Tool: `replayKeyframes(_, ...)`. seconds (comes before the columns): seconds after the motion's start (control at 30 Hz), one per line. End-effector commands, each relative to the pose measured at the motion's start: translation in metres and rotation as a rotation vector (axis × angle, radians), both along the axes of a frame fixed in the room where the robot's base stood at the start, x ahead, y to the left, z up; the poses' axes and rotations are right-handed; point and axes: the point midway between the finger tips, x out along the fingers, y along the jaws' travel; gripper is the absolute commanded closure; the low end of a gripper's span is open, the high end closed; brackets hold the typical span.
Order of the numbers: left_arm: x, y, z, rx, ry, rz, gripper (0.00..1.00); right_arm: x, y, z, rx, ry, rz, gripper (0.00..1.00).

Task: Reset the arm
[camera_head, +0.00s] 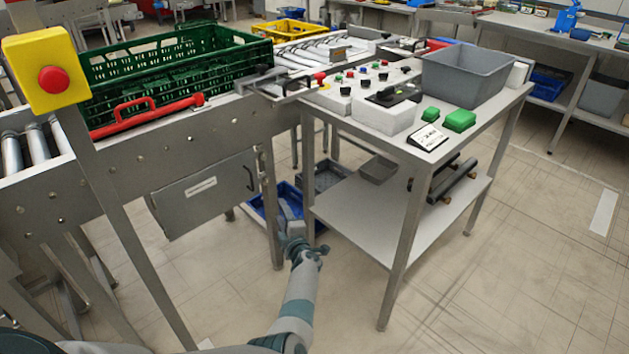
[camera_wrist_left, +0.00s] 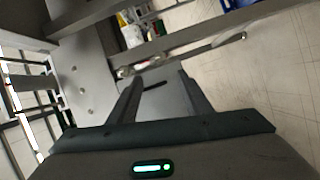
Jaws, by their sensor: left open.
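My left arm (camera_head: 297,305) reaches forward from the bottom of the head view, low between the conveyor and the control table. Its left gripper (camera_head: 288,208) is in front of the blue bin on the floor and beside the conveyor's drawer box. In the left wrist view the two dark fingers (camera_wrist_left: 163,90) are apart with nothing held between them. A grey metal panel shows beyond them. My right arm and gripper are not in view.
The conveyor (camera_head: 205,150) carries a green crate (camera_head: 165,62) on the left. A yellow box with a red button (camera_head: 53,78) stands before it. The control table (camera_head: 490,112) with a grey bin (camera_head: 465,78) is at right. A blue bin (camera_head: 262,214) sits below. The floor at right is clear.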

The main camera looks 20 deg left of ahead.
Motion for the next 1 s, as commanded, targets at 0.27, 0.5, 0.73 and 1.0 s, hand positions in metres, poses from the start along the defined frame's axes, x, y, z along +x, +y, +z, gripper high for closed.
replayKeyframes(0.27, -0.003, -0.002, -0.004, 0.023, 0.022, -0.026, 0.55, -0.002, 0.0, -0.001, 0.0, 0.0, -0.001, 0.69)
replayKeyframes(0.5, -0.027, -0.029, -0.038, 0.187, 0.185, -0.218, 0.55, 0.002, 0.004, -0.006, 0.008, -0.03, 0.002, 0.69)
replayKeyframes(0.73, -0.096, -0.092, -0.115, 0.446, 0.491, -0.573, 0.55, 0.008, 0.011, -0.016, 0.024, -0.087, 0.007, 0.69)
replayKeyframes(1.0, -0.222, -0.164, -0.207, 0.688, 0.822, -0.968, 0.55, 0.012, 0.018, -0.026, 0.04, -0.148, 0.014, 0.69)
